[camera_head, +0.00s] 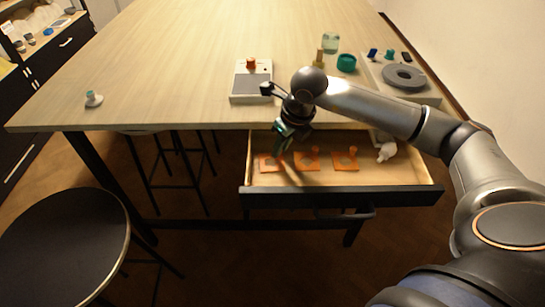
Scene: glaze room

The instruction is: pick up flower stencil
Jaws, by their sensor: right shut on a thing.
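Three orange stencils with upright knobs lie in a row in the open drawer: a left one (266,163), a middle one (308,161) and a right one (346,161). Their cut-out shapes are too small to tell, so I cannot see which is the flower. My right gripper (282,148) reaches down into the drawer at the left stencil. It is shut on that stencil, and its fingers hide the knob. The stencil is at or close to the drawer floor. My left gripper is out of view.
The open wooden drawer (400,172) also holds a white object (386,151) at right. On the table (190,60) are a scale-like device (251,87), a teal ring (346,63), a glass jar (330,42) and a grey wheel (404,77). A round stool (60,245) stands at lower left.

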